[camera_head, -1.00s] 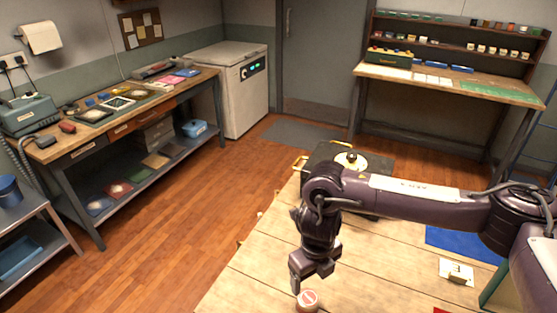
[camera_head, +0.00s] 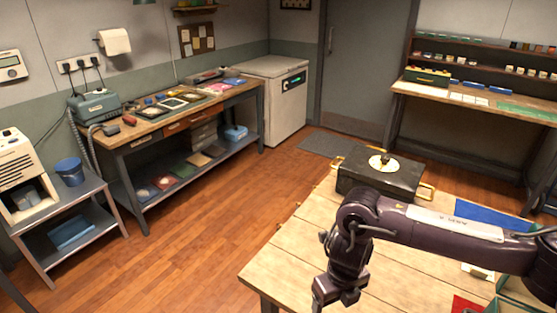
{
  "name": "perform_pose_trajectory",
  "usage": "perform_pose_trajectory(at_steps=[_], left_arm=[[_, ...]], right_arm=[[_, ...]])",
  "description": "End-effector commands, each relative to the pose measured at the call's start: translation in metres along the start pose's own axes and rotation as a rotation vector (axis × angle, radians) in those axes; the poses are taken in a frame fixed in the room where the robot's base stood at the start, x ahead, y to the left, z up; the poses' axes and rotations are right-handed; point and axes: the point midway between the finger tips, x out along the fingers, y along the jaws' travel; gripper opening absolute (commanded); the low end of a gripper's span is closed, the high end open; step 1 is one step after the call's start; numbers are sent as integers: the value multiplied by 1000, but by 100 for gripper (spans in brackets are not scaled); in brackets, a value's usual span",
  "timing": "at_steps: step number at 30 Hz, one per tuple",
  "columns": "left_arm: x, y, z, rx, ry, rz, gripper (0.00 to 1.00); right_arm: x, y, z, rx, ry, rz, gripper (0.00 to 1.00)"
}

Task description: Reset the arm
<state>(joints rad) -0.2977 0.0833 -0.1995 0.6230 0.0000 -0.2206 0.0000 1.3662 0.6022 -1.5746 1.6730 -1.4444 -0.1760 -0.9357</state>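My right arm (camera_head: 440,228) comes in from the right over the wooden table (camera_head: 285,262). Its dark purple gripper (camera_head: 335,296) hangs down above the table's front left part, near the bottom of the view. The fingertips are low and partly cut off, so I cannot tell whether they are open or shut. No held object shows. My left gripper is not in view.
A black case (camera_head: 385,176) with brass handles stands behind my arm, with a round pale piece (camera_head: 384,162) on top. A blue mat (camera_head: 490,216) and a red item (camera_head: 468,305) lie to the right. The wooden floor (camera_head: 205,225) on the left is clear.

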Motion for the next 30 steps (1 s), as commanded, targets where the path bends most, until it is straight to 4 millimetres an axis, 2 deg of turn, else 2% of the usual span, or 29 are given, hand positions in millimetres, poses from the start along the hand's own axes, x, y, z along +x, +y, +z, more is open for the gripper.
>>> perform_pose_trajectory(at_steps=[2, 8, 11, 17, 20, 24, 27, 30], left_arm=[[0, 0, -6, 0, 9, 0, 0], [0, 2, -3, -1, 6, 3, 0], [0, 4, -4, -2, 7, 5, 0], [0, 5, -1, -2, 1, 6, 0], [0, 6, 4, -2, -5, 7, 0], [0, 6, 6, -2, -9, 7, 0], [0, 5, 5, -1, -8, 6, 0], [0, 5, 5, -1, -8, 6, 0]], right_arm=[[5, 14, 1, -1, -19, 24, 75], [13, 52, 7, 19, -80, 94, 75], [17, 78, 11, 43, -121, 146, 75], [15, 145, 19, 143, -223, 301, 75], [5, 184, 24, 246, -283, 413, 75], [-28, 235, 34, 518, -370, 626, 75], [-56, 248, 44, 793, -405, 772, 75], [-79, 236, 51, 1109, -413, 888, 75]])
